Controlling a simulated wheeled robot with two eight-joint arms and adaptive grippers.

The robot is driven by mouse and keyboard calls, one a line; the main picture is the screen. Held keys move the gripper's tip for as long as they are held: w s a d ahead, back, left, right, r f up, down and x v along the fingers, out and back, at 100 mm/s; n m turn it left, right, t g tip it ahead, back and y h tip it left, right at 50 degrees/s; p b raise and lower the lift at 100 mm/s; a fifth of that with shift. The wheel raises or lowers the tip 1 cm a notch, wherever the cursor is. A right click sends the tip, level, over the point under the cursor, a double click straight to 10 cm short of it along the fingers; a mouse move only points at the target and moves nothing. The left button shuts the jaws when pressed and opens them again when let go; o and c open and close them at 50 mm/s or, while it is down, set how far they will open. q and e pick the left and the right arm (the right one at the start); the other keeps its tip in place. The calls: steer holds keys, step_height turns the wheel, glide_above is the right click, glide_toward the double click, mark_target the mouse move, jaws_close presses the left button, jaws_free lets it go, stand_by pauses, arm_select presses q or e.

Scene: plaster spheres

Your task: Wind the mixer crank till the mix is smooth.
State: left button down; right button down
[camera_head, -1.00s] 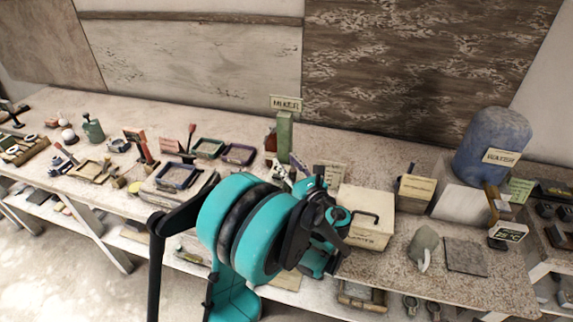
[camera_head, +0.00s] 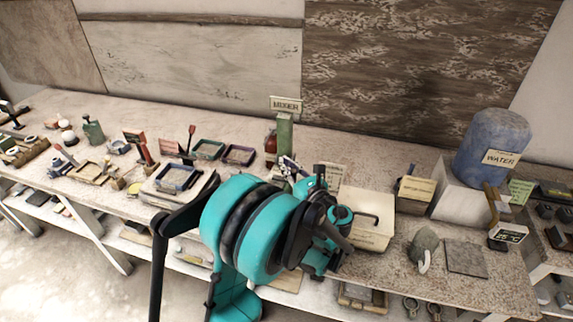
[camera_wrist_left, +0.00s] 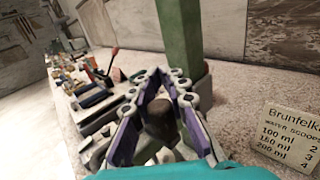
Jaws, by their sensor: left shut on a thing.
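The mixer's green post (camera_head: 284,135) stands on the bench under a MIXER sign (camera_head: 286,104); the post also shows in the left wrist view (camera_wrist_left: 182,40). My left gripper (camera_head: 301,170) is in front of the post, and my teal arm hides much of the mixer's lower part. In the left wrist view, my left gripper (camera_wrist_left: 162,92) is shut around a dark rounded knob (camera_wrist_left: 160,117), which looks like the crank handle. The mix itself is hidden. My right gripper is not in view.
A card with scoop amounts (camera_wrist_left: 291,138) stands right of the post. A cream box (camera_head: 366,215) with a dark handle sits right of my gripper. Trays (camera_head: 209,148) and small tools lie to the left. A blue WATER barrel (camera_head: 492,140) stands at the right.

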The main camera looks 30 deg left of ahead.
arm_select(q)
steer(key=n+g, duration=0.1)
steer(key=g+y, duration=0.1)
steer(key=n+g, duration=0.1)
steer(key=shift+w+a+n+g+y, duration=0.25)
steer(key=shift+a+n+g+y, duration=0.05)
steer(key=shift+a+g, duration=0.1)
steer(key=n+g, duration=0.1)
steer(key=g, duration=0.1)
steer(key=a+n+g, duration=0.1)
steer(key=g, duration=0.1)
steer(key=shift+w+n+y, duration=0.1)
steer(key=shift+n+y, duration=0.2)
steer(key=n+g, duration=0.1)
steer(key=g, duration=0.1)
steer(key=a+n+g, duration=0.1)
steer(key=n+g, duration=0.1)
steer(key=g, duration=0.1)
steer(key=n+g+h, duration=0.1)
steer(key=g, duration=0.1)
steer(key=shift+a+n, duration=0.25)
steer(key=shift+n, duration=0.15)
steer(key=shift+s+g, duration=0.2)
steer(key=shift+g, duration=0.3)
steer(key=c, duration=1.5)
jaws_free()
steer(key=shift+a, duration=0.1)
step_height(320, 180, up, 10)
